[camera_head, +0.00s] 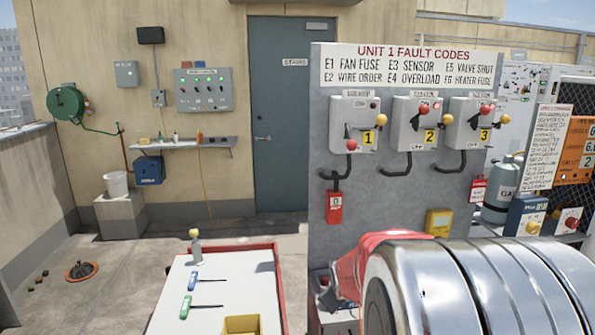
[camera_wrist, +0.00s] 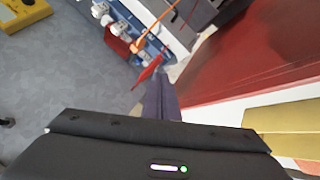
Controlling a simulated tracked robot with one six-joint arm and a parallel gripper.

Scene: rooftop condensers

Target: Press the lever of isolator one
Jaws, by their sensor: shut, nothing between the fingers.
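Isolator one (camera_head: 355,125) is a grey box marked with a yellow 1 at the left of the grey panel in the head view. Its lever (camera_head: 350,144) ends in a red knob and points down. A yellow knob sits on the box's right side. My gripper (camera_wrist: 160,98) shows in the wrist view as dark fingers, closed together and holding nothing. The lever does not show in the wrist view. In the head view I cannot make out the fingertips; my silver arm fills the lower right, below and apart from the isolators.
Isolator two (camera_head: 413,125) and isolator three (camera_head: 474,125) stand to the right, their red knobs up. A red lockout tag (camera_head: 335,206) hangs below isolator one. A red-rimmed white table (camera_head: 225,265) with screwdrivers and a bottle is at front left. Open floor lies left.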

